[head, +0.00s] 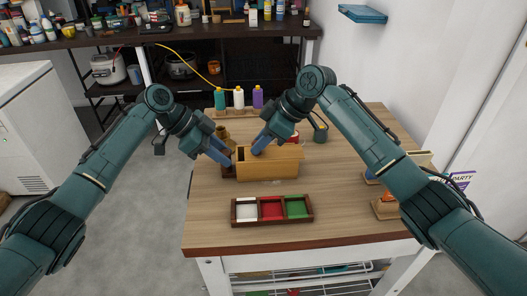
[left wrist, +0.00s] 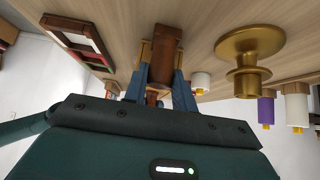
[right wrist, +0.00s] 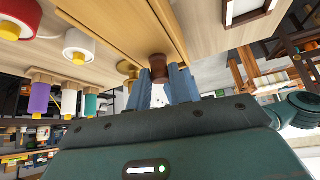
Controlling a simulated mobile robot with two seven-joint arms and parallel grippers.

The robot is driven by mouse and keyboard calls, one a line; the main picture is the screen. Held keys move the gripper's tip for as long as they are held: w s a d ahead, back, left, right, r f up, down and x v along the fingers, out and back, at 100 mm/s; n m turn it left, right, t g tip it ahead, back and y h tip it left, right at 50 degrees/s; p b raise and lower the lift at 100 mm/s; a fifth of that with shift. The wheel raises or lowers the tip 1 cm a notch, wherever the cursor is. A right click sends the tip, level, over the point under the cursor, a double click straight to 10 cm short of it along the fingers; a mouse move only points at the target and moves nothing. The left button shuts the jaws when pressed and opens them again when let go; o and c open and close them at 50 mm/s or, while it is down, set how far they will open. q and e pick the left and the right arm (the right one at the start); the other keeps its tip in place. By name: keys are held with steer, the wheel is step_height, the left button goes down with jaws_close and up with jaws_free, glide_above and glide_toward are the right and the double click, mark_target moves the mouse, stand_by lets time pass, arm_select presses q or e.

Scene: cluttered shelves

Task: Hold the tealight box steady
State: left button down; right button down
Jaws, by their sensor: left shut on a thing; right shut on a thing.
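The tealight box (head: 270,169), long and light wooden, lies across the middle of the table with a dark opening near its left end. It also shows in the right wrist view (right wrist: 105,32). A dark brown piece (head: 228,171) is at its left end. My left gripper (head: 231,160) is shut at that end, with the brown piece (left wrist: 166,48) between its fingers in the left wrist view. My right gripper (head: 255,151) points down at the top of the box near the opening and is shut; its exact contact is hidden. A brown round part (right wrist: 158,68) shows beyond its fingers.
A tray (head: 234,218) with white, red and green compartments lies in front of the box. Green, white and purple cylinders (head: 239,98) stand behind it. A gold holder (left wrist: 244,62) is close to my left gripper. Small items (head: 384,207) sit on the right edge.

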mark_target(294, 150)
steer(key=shift+d, duration=5.35)
steer(key=c, duration=1.2)
jaws_free()
steer(key=v, duration=1.2)
